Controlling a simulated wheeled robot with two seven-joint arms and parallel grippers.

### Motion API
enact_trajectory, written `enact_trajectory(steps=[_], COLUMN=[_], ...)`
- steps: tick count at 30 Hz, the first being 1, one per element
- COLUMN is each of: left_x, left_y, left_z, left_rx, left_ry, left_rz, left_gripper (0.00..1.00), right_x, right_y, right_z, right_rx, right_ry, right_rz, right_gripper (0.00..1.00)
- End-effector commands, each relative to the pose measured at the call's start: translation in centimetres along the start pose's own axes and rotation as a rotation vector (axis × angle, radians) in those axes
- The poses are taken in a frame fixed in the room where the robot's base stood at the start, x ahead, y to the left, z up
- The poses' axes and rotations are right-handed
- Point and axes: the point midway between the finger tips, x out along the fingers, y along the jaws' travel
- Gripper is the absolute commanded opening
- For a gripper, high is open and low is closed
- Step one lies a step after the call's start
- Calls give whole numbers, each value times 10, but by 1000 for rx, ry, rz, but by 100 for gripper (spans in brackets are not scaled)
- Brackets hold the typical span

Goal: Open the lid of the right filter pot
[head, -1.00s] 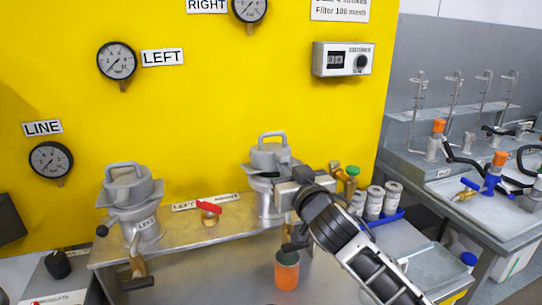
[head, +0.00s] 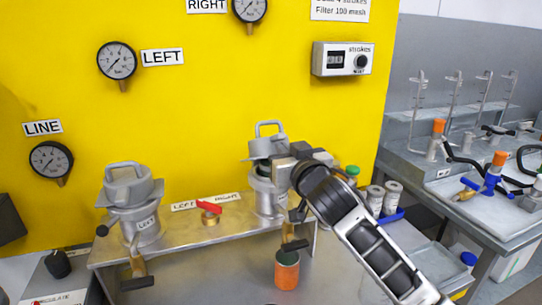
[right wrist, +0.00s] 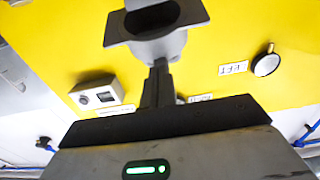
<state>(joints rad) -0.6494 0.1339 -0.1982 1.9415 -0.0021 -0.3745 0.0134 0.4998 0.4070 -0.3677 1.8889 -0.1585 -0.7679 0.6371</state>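The right filter pot (head: 268,199) is a grey metal pot on the bench, partly behind my right gripper. Its lid (head: 268,147), with a looped handle on top, sits a little above the pot with a dark gap between them. My right gripper (head: 288,160) is at the lid's right side, its fingertips mostly hidden in the head view. In the right wrist view the fingers (right wrist: 158,88) are close together and reach a grey part with a flange and dark opening; they appear shut on the lid. My left gripper is not in view.
The left filter pot (head: 135,222), lid down, stands at the left of the bench (head: 185,243). A red-handled valve (head: 210,212) lies between the pots. An orange cup (head: 287,275) is below the right pot. Grey-white canisters (head: 391,197) stand at the right.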

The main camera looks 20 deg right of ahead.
Motion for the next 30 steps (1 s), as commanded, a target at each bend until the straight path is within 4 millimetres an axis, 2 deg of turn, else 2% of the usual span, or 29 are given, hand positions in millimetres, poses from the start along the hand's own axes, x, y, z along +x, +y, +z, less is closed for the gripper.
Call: enact_trajectory(steps=[7,19,30], left_x=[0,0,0], left_y=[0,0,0], left_z=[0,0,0], left_rx=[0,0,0], left_ry=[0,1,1], left_rz=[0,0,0], left_gripper=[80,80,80], right_x=[1,22,24], right_y=[0,0,0], right_z=[-3,-31,-33], right_rx=[1,1,1], right_ry=[3,3,2], right_rz=[0,0,-1], right_gripper=[0,0,0])
